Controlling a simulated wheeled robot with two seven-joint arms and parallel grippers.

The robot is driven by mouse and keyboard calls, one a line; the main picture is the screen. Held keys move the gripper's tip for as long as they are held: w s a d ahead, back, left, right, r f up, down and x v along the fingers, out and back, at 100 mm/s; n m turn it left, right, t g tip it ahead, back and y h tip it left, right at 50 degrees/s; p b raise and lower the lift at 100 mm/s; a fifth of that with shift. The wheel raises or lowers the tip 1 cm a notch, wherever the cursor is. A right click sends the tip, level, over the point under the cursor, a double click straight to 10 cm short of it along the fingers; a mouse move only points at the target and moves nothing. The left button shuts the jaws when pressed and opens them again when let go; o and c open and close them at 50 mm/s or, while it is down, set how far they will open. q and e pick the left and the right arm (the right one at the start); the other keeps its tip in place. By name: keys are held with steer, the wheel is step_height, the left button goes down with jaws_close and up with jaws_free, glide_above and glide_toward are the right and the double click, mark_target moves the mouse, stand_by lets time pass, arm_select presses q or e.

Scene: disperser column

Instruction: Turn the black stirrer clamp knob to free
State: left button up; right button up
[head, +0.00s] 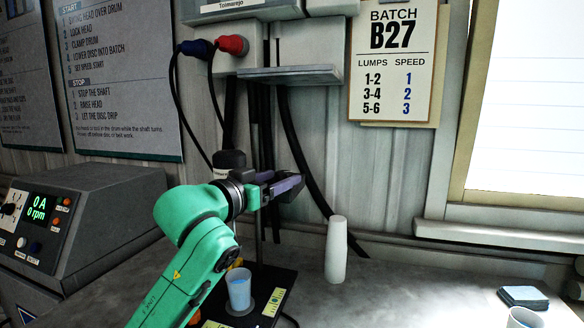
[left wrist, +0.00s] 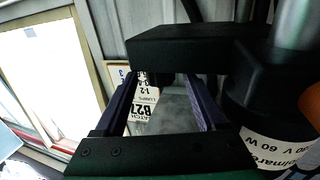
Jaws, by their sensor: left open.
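My left gripper (head: 284,187) is open beside the stirrer's stand, at the end of my green arm. In the left wrist view its two fingers (left wrist: 162,82) stand apart, with a gap between them. A black clamp block (left wrist: 190,48) lies just past the fingertips, and a small dark stub (left wrist: 157,78) shows below it near the gap. I cannot tell whether this stub is the clamp knob or whether a finger touches it. The black stirrer motor (left wrist: 272,115) with a white label is on the right; its dark top (head: 229,158) shows behind my wrist in the head view.
A cup of blue liquid (head: 239,288) stands on the black stand base (head: 284,279). A white bottle (head: 336,250) stands to its right. The power box (head: 85,225) is at left. Dark cables hang behind the arm.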

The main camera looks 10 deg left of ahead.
mark_target(280, 173)
arm_select(q)
steer(key=p+x, duration=0.1)
steer(key=x, duration=0.4)
steer(key=shift+w+d, duration=0.1)
steer(key=shift+w, duration=0.25)
jaws_close()
arm_select(e)
steer(key=shift+w+r, duration=0.2)
steer(key=shift+r, duration=0.6)
